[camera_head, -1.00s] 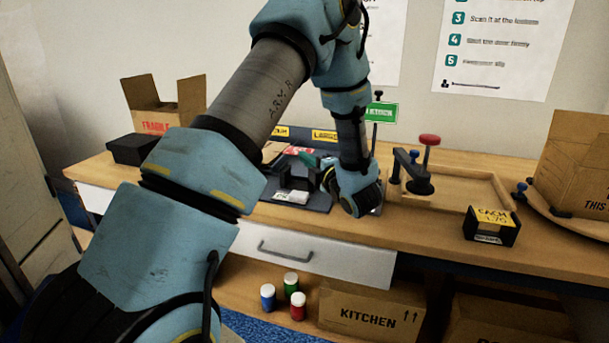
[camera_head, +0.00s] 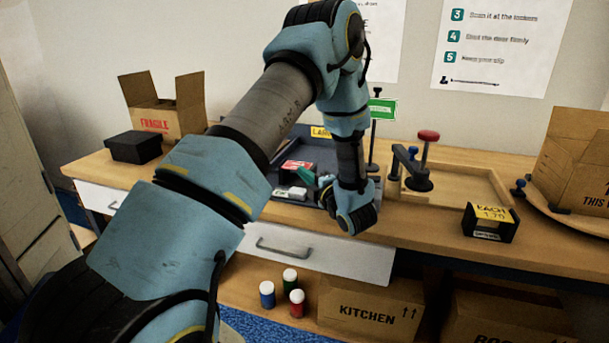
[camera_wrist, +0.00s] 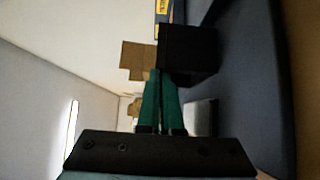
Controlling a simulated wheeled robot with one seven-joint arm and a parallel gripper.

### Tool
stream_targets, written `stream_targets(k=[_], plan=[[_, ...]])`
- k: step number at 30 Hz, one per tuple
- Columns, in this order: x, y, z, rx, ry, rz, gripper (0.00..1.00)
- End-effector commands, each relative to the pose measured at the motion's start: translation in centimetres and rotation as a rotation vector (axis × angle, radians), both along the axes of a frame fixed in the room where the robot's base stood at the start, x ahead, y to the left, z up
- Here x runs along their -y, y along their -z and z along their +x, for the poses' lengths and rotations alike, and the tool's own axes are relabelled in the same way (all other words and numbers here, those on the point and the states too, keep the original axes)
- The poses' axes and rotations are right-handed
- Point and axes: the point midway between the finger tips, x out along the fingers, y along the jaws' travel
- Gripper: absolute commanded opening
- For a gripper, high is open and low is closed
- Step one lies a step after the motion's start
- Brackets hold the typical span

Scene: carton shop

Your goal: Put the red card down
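The red card (camera_head: 297,166) shows in the head view as a small red piece with pale marks, just above a dark block on the dark tray (camera_head: 325,158). My gripper (camera_head: 311,178) is at the card's right side, its green fingers low over the tray. In the wrist view the fingers (camera_wrist: 160,74) are nearly together, with the dark block (camera_wrist: 190,52) right by their tips. No red face shows there, so the grip is seen only edge-on. A small white block (camera_head: 291,193) lies beside the fingers.
A clamp with a red knob (camera_head: 428,136) and a wooden tray (camera_head: 470,180) stand to the right. A green sign (camera_head: 382,109) rises behind my wrist. An open carton (camera_head: 165,112) and a black box (camera_head: 134,147) stand at the left.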

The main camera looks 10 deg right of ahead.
Motion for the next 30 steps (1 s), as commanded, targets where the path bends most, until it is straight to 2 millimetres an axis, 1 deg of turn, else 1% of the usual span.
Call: stream_targets(k=[1, 3, 9, 17, 22, 24, 26, 30], plan=[[0.0, 0.3, 0.0, 0.0, 0.0, 0.0, 0.0], [0.0, 0.1, 0.0, 0.0, 0.0, 0.0, 0.1], [0.0, 0.1, 0.0, 0.0, 0.0, 0.0, 0.32], [0.0, 0.0, 0.0, 0.0, 0.0, 0.0, 0.32], [0.0, -1.2, 0.0, 0.0, 0.0, 0.0, 0.32], [0.6, -0.4, -1.4, -0.002, 0.004, -0.001, 0.32], [1.1, -0.4, -2.6, -0.002, 0.005, -0.001, 0.32], [2.1, -0.4, -5.7, -0.001, 0.005, 0.001, 0.32]])
